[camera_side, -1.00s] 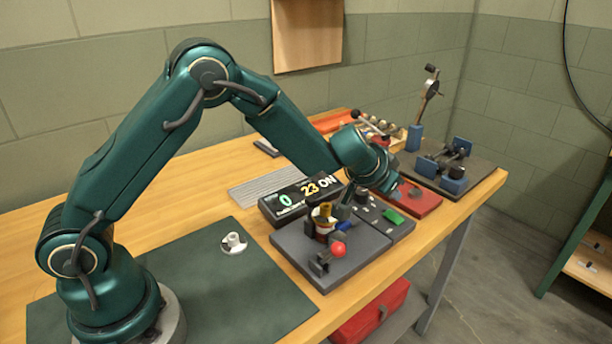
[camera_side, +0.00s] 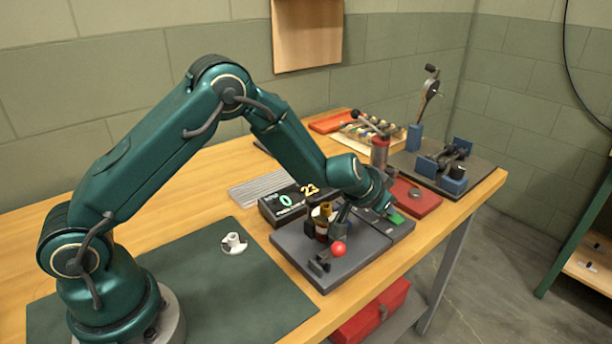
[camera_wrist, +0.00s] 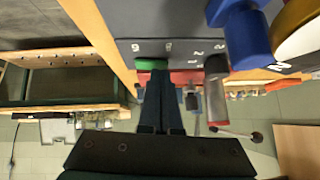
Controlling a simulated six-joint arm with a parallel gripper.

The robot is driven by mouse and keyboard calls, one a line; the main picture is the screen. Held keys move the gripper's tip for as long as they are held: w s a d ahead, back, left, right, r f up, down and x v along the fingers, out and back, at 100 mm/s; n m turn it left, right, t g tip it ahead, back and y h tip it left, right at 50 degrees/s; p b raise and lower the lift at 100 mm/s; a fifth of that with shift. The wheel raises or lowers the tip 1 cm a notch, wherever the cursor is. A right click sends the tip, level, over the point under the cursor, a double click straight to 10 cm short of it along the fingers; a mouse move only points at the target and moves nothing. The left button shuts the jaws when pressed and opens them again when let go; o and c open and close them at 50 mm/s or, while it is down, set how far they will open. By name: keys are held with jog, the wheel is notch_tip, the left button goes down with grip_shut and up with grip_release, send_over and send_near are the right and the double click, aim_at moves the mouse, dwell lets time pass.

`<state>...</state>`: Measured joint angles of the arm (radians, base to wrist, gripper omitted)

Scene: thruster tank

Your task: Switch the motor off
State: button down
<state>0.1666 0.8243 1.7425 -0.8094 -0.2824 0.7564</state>
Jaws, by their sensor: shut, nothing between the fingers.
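A grey control box (camera_side: 402,227) stands at the table's front right, with a green button (camera_side: 397,217) on it. The green button also shows in the wrist view (camera_wrist: 150,63), close by my fingertips. My gripper (camera_side: 387,207) is shut and empty, pointing down over the box by the green button. I cannot tell whether it touches the button. A black display (camera_side: 287,205) behind the box shows a teal 0 and a yellow 23. Its right part is hidden by my arm. In the wrist view my shut fingers (camera_wrist: 160,78) reach up to the box's edge.
A dark grey base (camera_side: 300,262) with a red ball-ended lever (camera_side: 338,249) and a small bottle (camera_side: 322,222) adjoins the box. A red plate (camera_side: 418,200) and a dark board with blue blocks (camera_side: 454,185) lie beyond. A white flanged piece (camera_side: 233,243) sits on the green mat (camera_side: 215,285).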

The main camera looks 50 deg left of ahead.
jog(key=shift+a+f, duration=0.1)
jog(key=shift+f, duration=0.1)
jog(key=shift+d+r, duration=0.1)
jog(key=shift+d, duration=0.75)
jog(key=shift+r, duration=0.1)
jog(key=shift+d+r, duration=0.15)
jog(key=shift+r, duration=0.9)
jog(key=shift+d+r, duration=0.1)
jog(key=shift+r, duration=0.9)
jog(key=v, duration=0.9)
jog(key=shift+s+r, duration=0.25)
jog(key=shift+s, duration=0.1)
